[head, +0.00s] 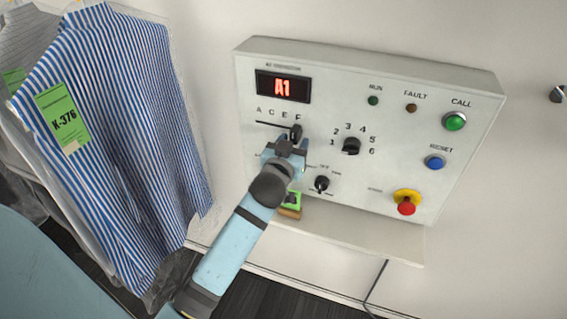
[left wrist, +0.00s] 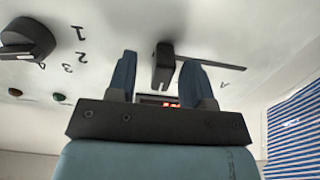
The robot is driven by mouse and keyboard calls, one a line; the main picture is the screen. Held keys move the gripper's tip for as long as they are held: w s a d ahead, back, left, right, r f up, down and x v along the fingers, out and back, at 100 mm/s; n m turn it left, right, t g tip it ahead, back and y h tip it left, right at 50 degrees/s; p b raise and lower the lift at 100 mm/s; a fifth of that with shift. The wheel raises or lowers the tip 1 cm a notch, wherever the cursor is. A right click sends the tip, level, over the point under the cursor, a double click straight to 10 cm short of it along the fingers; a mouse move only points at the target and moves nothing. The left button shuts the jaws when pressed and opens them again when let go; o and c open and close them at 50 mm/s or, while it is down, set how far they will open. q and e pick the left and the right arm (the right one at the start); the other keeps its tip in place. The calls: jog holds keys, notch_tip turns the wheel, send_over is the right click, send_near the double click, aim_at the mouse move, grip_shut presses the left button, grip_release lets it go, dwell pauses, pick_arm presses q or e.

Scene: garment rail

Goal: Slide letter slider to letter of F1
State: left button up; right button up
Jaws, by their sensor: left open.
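The letter slider is a black knob (head: 296,131) on a dark horizontal slot under the letters A, C, E, F on the white control panel (head: 375,90). The knob stands at the F end of the slot. The red display (head: 282,87) reads A1. My left gripper (head: 286,146) is at the knob, partly hiding it. In the left wrist view the slider knob (left wrist: 163,66) lies between the two spread fingers of my left gripper (left wrist: 160,85), with a gap on the left; contact on the right is unclear. My right gripper is not in view.
A numbered rotary knob (head: 351,146) is right of the slider, and a smaller black knob (head: 322,183) is below. A red emergency button (head: 406,204), green call button (head: 454,121) and blue reset button (head: 435,162) are further right. Striped shirts (head: 110,120) hang at left.

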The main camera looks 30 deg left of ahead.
pick_arm(q)
jog(key=b+v, duration=0.2)
jog(key=v, duration=1)
jog(key=shift+d+b, duration=0.2)
jog(key=shift+b, duration=0.1)
jog(key=s+d+f+m+g+h, duration=0.2)
jog(key=s+f, duration=0.3)
jog(key=f, duration=0.5)
jog(key=s+d+f+m+g+h, duration=0.1)
jog(key=s+d+f, duration=0.3)
jog(key=f, duration=0.6)
jog(key=s+d+f+m+g+h, duration=0.2)
jog(key=s+d+f+g+h, duration=0.1)
jog(key=f, duration=0.7)
jog(key=s+h, duration=0.1)
jog(key=s, duration=0.1)
jog(key=shift+s+d+m+g+p, duration=0.3)
jog(key=shift+s+d+p, duration=0.05)
jog(key=shift+s+p, duration=0.05)
dwell(2.7)
